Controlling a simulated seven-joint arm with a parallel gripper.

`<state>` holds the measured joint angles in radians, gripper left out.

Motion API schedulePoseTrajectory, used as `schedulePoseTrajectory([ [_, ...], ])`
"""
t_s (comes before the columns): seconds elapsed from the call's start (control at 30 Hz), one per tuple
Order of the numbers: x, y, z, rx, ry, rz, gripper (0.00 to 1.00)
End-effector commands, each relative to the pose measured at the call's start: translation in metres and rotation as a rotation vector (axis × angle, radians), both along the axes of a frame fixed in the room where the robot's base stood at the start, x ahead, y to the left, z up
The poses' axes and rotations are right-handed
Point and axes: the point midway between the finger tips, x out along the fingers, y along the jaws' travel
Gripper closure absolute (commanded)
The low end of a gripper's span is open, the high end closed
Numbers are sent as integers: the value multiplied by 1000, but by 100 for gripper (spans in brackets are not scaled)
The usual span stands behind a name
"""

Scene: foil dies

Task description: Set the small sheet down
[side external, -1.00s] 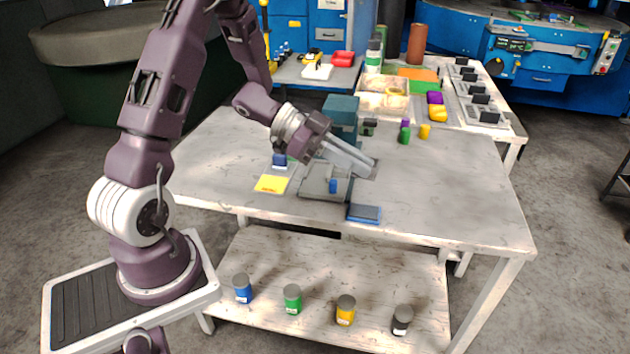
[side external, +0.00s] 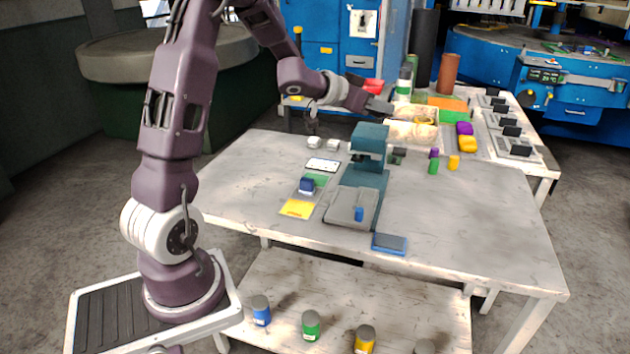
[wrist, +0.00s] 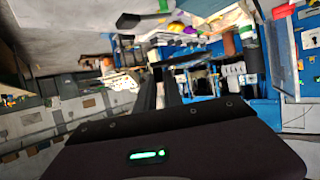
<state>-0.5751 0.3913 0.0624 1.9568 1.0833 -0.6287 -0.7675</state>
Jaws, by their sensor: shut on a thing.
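My gripper (side external: 380,106) is raised behind the teal stamping press (side external: 368,147), by the open-topped crate at the back. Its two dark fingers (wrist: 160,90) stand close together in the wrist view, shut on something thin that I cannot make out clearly. On the table left of the press lie a white card with dark marks (side external: 322,165), a green sheet (side external: 318,179) and a yellow sheet (side external: 297,209). A dark blue block (side external: 306,186) sits by the green sheet. The press's grey bed (side external: 345,205) has a small blue piece (side external: 359,214) on it.
A blue-grey pad (side external: 389,243) lies at the table's front edge. Small green, purple and yellow cylinders (side external: 433,166) stand right of the press. The table (side external: 480,215) is bare at the right. The crate (side external: 411,133) and a row of small stands (side external: 511,140) are behind.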

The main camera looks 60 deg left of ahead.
Motion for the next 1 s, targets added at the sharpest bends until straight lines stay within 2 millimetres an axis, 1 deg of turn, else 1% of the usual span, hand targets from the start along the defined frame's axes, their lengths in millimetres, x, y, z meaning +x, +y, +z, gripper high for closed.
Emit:
schedulePoseTrajectory([
  [0.03,-2,24,-2,-2,3,102,100],
  [0.1,-6,52,-5,-2,6,224,100],
  [0.2,-15,83,-10,0,8,365,100],
  [0.3,-25,107,-14,1,7,479,100],
  [0.4,-36,127,-19,1,7,576,100],
  [0.57,-53,151,-26,2,5,703,100],
  [0.63,-60,158,-34,2,9,747,100],
  [0.7,-59,158,-53,1,10,743,100],
  [0.77,-59,158,-68,1,10,743,100],
  [0.8,-59,158,-79,2,10,743,100],
  [0.87,-59,158,-93,2,9,742,100],
  [0.9,-59,158,-106,1,10,742,100],
  [1.0,-59,157,-129,1,8,742,100],
])
